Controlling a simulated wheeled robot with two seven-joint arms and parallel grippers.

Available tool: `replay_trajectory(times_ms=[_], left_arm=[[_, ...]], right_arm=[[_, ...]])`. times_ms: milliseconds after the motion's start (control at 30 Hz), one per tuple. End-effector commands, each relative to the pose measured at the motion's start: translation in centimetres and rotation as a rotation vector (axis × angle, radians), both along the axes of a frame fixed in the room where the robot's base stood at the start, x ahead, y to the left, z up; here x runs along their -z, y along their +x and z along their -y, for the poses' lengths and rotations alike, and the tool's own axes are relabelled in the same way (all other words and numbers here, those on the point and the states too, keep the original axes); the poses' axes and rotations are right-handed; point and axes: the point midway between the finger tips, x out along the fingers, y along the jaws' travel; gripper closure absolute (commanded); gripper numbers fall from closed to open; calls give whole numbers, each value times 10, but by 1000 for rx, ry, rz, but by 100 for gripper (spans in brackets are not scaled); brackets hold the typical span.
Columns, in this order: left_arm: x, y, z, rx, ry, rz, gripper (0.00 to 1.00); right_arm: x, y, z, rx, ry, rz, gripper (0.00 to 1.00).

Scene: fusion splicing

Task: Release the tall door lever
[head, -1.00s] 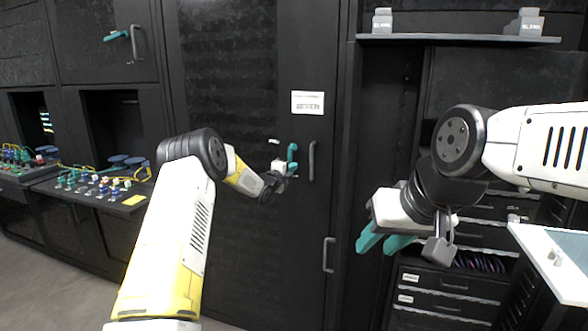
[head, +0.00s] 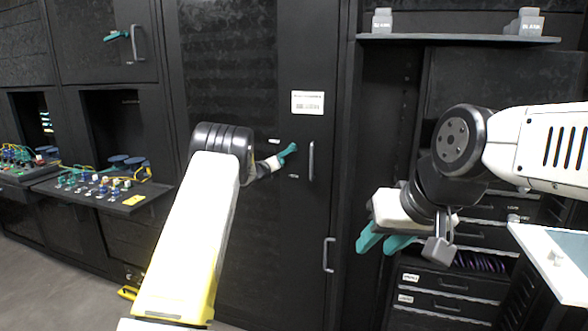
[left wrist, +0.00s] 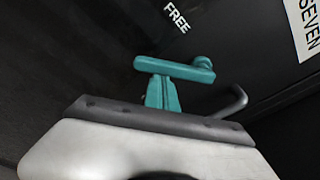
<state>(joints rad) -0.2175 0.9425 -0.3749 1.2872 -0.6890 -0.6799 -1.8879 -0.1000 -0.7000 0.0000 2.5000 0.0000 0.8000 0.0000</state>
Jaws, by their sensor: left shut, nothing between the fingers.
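The teal door lever (head: 289,152) is on the tall dark door (head: 235,230), left of its upper handle. It slants down and left from its pivot. In the left wrist view the lever (left wrist: 170,68) is a bar with a round pivot at its right end. My left gripper (head: 278,160) is at the lever. Its teal fingers (left wrist: 162,94) are shut with nothing between them, against or just beside the lever; contact is unclear. A FREE label (left wrist: 176,17) is on the door near the lever. My right gripper (head: 385,243) is open and empty, away from the door.
The upper door handle (head: 311,161) stands close right of the lever; a lower handle (head: 328,254) is below. A sign (head: 307,102) is above. A shelf (head: 460,39) and drawers (head: 445,282) are right. Panels with knobs (head: 100,185) are left.

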Motion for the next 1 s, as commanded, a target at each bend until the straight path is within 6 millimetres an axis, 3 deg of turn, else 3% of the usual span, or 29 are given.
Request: replay_trajectory(times_ms=[500, 1000], left_arm=[[-19, 5, -14, 0, 350, 116, 100], [-25, 6, -17, 0, 430, 143, 100]], right_arm=[[0, 0, 0, 0, 0, 0, 64], [0, 0, 0, 0, 0, 0, 64]])
